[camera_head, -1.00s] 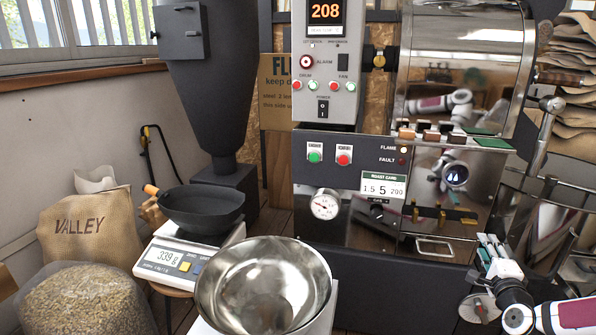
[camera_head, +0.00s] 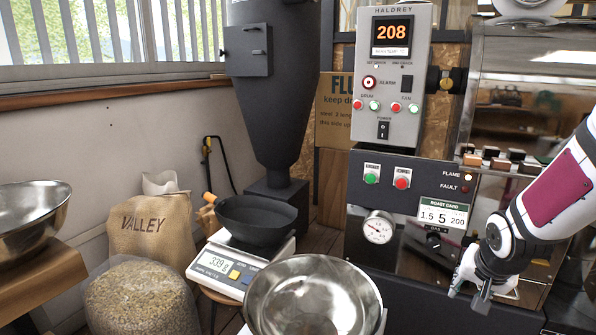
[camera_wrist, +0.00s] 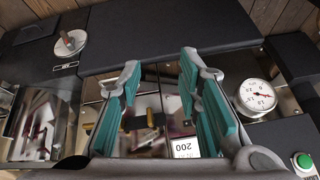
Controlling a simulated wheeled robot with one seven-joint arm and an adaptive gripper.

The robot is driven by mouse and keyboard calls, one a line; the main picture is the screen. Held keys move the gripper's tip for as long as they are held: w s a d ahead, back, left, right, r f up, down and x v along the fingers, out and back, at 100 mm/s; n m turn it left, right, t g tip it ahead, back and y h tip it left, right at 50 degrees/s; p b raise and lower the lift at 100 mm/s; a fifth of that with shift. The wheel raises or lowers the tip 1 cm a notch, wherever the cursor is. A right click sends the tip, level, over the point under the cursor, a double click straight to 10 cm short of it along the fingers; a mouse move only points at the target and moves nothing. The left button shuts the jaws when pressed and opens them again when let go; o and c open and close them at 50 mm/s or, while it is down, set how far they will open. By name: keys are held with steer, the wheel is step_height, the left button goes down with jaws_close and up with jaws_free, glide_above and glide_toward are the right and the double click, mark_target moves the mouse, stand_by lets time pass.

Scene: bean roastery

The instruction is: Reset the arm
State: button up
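My arm (camera_head: 548,200) reaches in from the right edge in the head view, in front of the roaster's lower panel. My gripper (camera_head: 468,292) hangs at its end, pointing down, right of the round dial gauge (camera_head: 378,229). In the wrist view my gripper (camera_wrist: 160,65) has its two teal-padded fingers apart, with nothing held between them. Beyond the fingers is the shiny roaster front, with the roast card (camera_wrist: 186,147) seen upside down and the gauge (camera_wrist: 254,96) on the right.
A steel bowl (camera_head: 312,300) stands at the front centre. A black pan (camera_head: 257,222) sits on a scale (camera_head: 222,272) reading 339 g. Another bowl (camera_head: 30,215) rests on a wooden surface at left. A Valley sack (camera_head: 150,228) and a bag of beans (camera_head: 140,298) stand near the wall.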

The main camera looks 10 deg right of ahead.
steer(key=s+a+r+n+g, duration=0.35)
steer(key=s+a+r, duration=0.55)
steer(key=s+a, duration=0.4)
steer(key=s+a+r+n+g+y, duration=0.15)
steer(key=s+a, duration=0.25)
steer(key=s, duration=0.4)
steer(key=s+a+r+n+y, duration=0.1)
steer(key=s+a+r+n, duration=0.15)
steer(key=s+a, duration=0.4)
step_height(320, 180, up, 32)
steer(key=s+d+t+p, duration=0.1)
steer(key=t+p, duration=0.3)
steer(key=p, duration=2.7)
steer(key=shift+s+d+n, duration=0.3)
steer(key=shift+d+n, duration=0.15)
steer(key=shift+d, duration=0.15)
steer(key=shift+o, duration=0.5)
